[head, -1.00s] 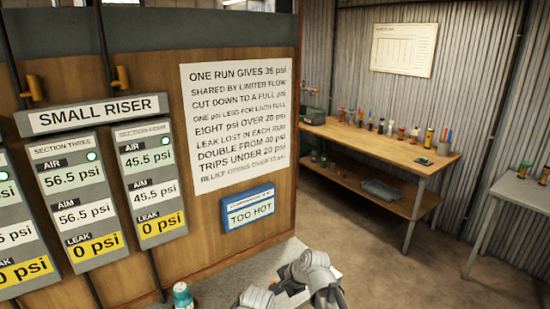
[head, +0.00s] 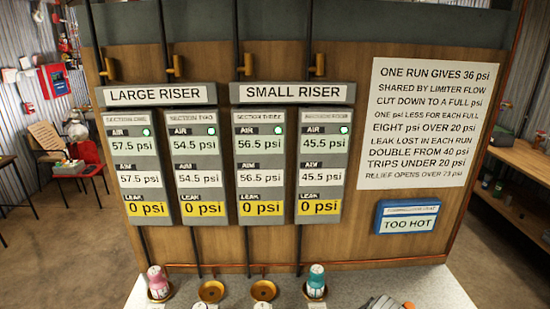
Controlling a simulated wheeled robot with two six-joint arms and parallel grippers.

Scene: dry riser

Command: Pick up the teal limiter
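The teal limiter (head: 316,281) is a small teal bottle-like piece with a pale band. It stands upright in a copper-coloured dish on the bench, below the right end of the small riser panel. A pink limiter (head: 157,282) with a white lower part stands in a similar dish at the left. Two dishes between them, the left one (head: 211,291) and the right one (head: 263,290), are empty. Only a grey piece of what looks like my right arm shows at the bottom edge, right of the teal limiter. No gripper fingers show; my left gripper is out of the picture.
A pale grey bench top (head: 350,283) runs along the front of the wooden board (head: 345,68). A copper pipe crosses its back edge. Small pale objects at the bottom edge are cut off. A blue "TOO HOT" sign (head: 407,217) hangs at the right.

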